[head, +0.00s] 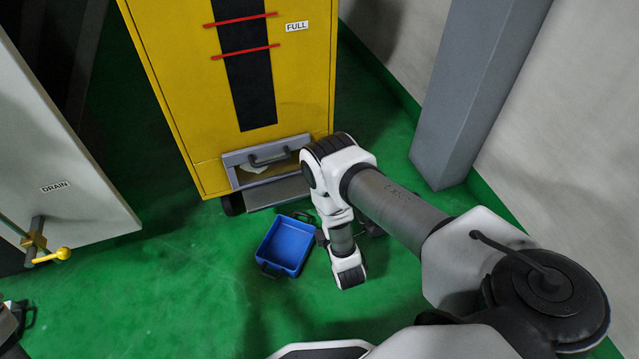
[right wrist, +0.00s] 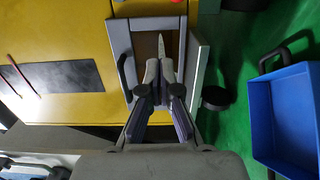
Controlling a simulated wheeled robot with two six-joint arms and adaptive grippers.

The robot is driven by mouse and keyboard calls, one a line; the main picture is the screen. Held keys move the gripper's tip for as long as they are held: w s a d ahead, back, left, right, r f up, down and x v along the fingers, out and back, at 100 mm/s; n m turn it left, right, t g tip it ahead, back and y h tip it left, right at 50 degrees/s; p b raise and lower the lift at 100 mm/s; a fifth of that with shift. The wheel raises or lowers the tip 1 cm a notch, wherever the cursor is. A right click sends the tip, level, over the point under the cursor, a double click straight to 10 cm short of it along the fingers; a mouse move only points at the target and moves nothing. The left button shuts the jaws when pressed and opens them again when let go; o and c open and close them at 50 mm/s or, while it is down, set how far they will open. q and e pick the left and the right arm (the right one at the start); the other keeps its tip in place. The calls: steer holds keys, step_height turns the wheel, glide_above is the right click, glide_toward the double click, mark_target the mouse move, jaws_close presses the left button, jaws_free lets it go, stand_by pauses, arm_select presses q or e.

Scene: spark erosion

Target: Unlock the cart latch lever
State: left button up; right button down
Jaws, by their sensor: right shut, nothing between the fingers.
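I cannot make out a part that is clearly the cart latch lever. In the right wrist view the dark handle (right wrist: 125,72) is left of my right gripper (right wrist: 160,72), whose fingers are close together, shut and empty. They point at the opening in the grey frame (right wrist: 180,25), where a pale pointed piece (right wrist: 162,46) shows just beyond the tips. I cannot tell if they touch it. My left gripper is not clearly seen.
A blue bin (head: 285,244) with dark handles stands on the green floor before the cabinet. A grey column (head: 470,100) stands at right. The floor at lower left is mostly clear.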

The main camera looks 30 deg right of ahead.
steer(key=shift+r, duration=0.15)
steer(key=w+d+b, duration=0.6)
steer(key=w, duration=0.3)
steer(key=shift+w+d+b, duration=0.2)
steer(key=shift+d+b, duration=0.1)
steer(key=shift+d, duration=0.1)
steer(key=shift+d, duration=0.15)
